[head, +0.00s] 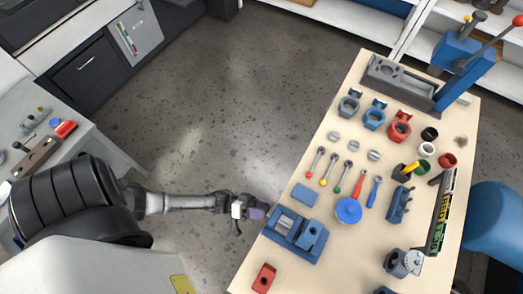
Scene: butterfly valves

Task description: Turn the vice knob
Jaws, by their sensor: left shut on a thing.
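The blue vice (296,236) sits at the near left edge of the wooden table, its jaws and sliding block facing up. My left arm reaches in from the left, and my left gripper (251,211) is at the table's left edge, beside the vice's left side. It is shut on the vice knob, which is mostly hidden between the fingers. My right gripper does not show.
The wooden table (335,180) carries several ball-ended levers, a round blue part (348,210), a flat blue block (304,195) and a red block (264,278). A blue press (458,65) stands at the far end. Open floor lies left of the table.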

